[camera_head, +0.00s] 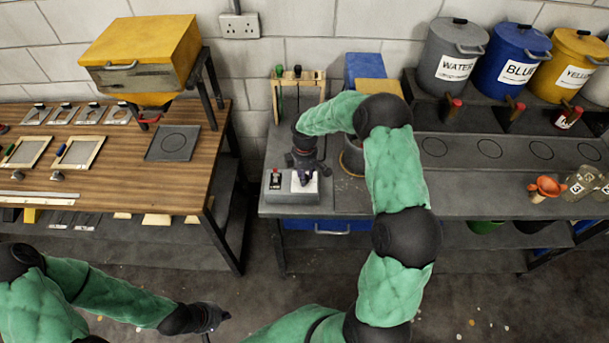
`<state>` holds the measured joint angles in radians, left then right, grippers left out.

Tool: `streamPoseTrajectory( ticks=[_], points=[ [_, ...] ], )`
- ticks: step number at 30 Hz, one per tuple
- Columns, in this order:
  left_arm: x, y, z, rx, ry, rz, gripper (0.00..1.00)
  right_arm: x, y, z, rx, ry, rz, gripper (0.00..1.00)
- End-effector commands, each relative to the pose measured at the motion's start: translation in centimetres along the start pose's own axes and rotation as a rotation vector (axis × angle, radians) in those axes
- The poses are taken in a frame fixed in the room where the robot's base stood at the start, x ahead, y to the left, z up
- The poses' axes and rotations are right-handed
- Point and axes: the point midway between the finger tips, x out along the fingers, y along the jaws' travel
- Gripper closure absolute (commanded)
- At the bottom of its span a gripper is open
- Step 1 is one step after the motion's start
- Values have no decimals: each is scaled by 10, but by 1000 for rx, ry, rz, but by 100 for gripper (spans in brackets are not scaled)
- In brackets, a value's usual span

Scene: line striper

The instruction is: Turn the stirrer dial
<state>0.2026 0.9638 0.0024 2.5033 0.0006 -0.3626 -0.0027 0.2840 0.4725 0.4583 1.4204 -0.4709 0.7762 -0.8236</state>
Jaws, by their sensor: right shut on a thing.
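The stirrer's grey control box (291,198) sits at the left end of the dark workbench. It has a small black and red switch (276,180) on its left and a pale panel (311,185) on its right. My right gripper (304,178) points down at the pale panel and is shut on the stirrer dial, which its fingers mostly hide. A round pot (351,160) stands just right of the box, partly behind my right arm. My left gripper (214,318) is low over the floor, away from both benches; its fingers are too small and dark to read.
Labelled paint bins (450,62) line the back right. A wooden table (120,178) with frames is at left, with a floor gap between. My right arm covers part of the bench.

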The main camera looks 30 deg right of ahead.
Motion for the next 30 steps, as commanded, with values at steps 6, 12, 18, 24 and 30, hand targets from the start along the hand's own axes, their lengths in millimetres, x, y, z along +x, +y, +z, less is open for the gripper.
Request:
streamPoseTrajectory(
  ticks=[6,12,18,24,30],
  points=[
    [0,0,0,0,0,0,100,0,0,0,0,1,1,44],
    [0,0,0,0,0,0,100,0,0,0,0,0,1,44],
    [0,0,0,0,0,0,100,-7,1,0,1,1,2,44],
    [0,0,0,0,0,0,100,-39,1,0,1,2,4,44],
    [0,0,0,0,0,0,100,-78,1,-1,0,2,4,44]
  ],
)
